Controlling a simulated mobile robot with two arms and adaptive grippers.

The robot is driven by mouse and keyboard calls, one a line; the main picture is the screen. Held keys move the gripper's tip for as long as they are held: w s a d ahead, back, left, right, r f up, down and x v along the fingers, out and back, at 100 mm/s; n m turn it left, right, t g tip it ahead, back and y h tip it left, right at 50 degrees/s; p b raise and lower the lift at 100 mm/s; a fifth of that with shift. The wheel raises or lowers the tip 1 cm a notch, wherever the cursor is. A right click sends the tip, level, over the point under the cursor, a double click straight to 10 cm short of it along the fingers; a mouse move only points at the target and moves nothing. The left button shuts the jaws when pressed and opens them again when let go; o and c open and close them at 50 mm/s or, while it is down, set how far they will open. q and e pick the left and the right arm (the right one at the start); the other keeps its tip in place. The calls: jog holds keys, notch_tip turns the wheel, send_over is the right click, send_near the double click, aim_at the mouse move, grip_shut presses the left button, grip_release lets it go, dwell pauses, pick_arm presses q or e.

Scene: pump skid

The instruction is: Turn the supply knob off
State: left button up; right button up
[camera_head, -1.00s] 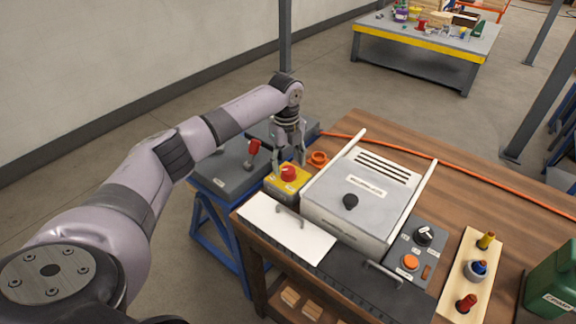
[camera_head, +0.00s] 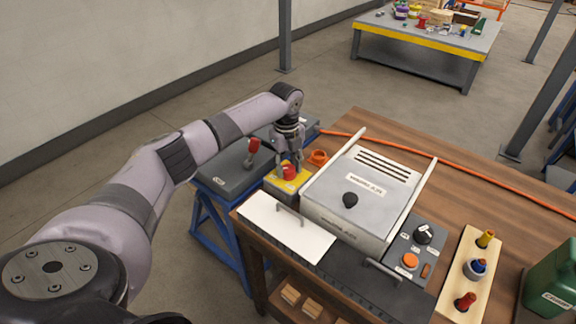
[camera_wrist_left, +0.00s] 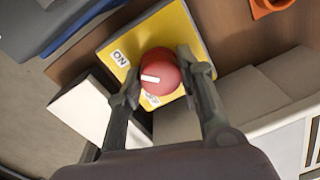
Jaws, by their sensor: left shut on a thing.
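The supply knob (camera_head: 289,172) is round and red, on a yellow-topped box (camera_head: 276,181) at the left end of the wooden table. In the left wrist view the knob (camera_wrist_left: 160,75) has a white pointer line, which lies between the ON label (camera_wrist_left: 120,58) and a second label, partly hidden, near its lower edge. My left gripper (camera_head: 289,168) comes down from above. In the wrist view its two fingers (camera_wrist_left: 158,82) are shut on the knob, one on each side. My right gripper shows in neither view.
A grey metal machine with a black knob (camera_head: 350,200) stands right of the yellow box. A grey unit with a red-tipped lever (camera_head: 253,146) stands left. An orange ring-like part (camera_head: 318,157) sits close behind. A control panel (camera_head: 420,240) is further right.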

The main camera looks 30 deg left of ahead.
pick_arm(q)
jog(key=c, duration=0.4)
jog(key=shift+r+n+p, duration=0.15)
jog(key=shift+n+p, duration=0.35)
jog(key=shift+p, duration=0.3)
jog(key=n+p, duration=0.4)
jog(key=shift+s+d+r, duration=0.1)
jog(key=n+p, duration=0.2)
jog(key=shift+n+p, duration=0.3)
jog(key=shift+n, duration=0.1)
jog(key=n+p, duration=0.3)
jog(key=n, duration=0.2)
jog(key=n+p, duration=0.1)
jog(key=n, duration=0.2)
jog(key=shift+p, duration=0.4)
jog(key=shift+f+n+p, duration=0.2)
jog(key=shift+n+p, duration=0.1)
jog(key=shift+n, duration=0.8)
